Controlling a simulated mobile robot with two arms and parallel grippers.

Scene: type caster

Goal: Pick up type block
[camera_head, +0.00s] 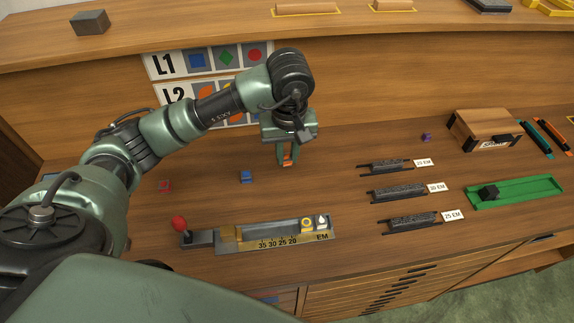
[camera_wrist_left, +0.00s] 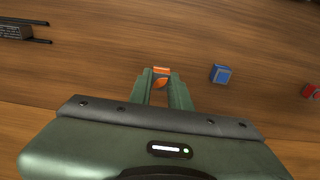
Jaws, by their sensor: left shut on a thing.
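My left gripper (camera_head: 286,160) is shut on a small orange type block (camera_head: 288,159), above or at the wooden desk in the middle of the head view. In the left wrist view the orange block (camera_wrist_left: 160,80) sits between the two green fingers of the gripper (camera_wrist_left: 161,84). A blue type block (camera_head: 246,176) lies on the desk left of the gripper; it also shows in the left wrist view (camera_wrist_left: 221,74). A red type block (camera_head: 165,186) lies farther left, and at the right edge of the wrist view (camera_wrist_left: 312,91). My right gripper is not in view.
A casting tray marked EM (camera_head: 280,238) with a red-knobbed lever (camera_head: 179,223) stands at the front. Several dark labelled racks (camera_head: 396,192), a green tray (camera_head: 530,189), a wooden box (camera_head: 478,130) and a small purple block (camera_head: 426,137) are to the right. A sign (camera_head: 160,68) stands behind.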

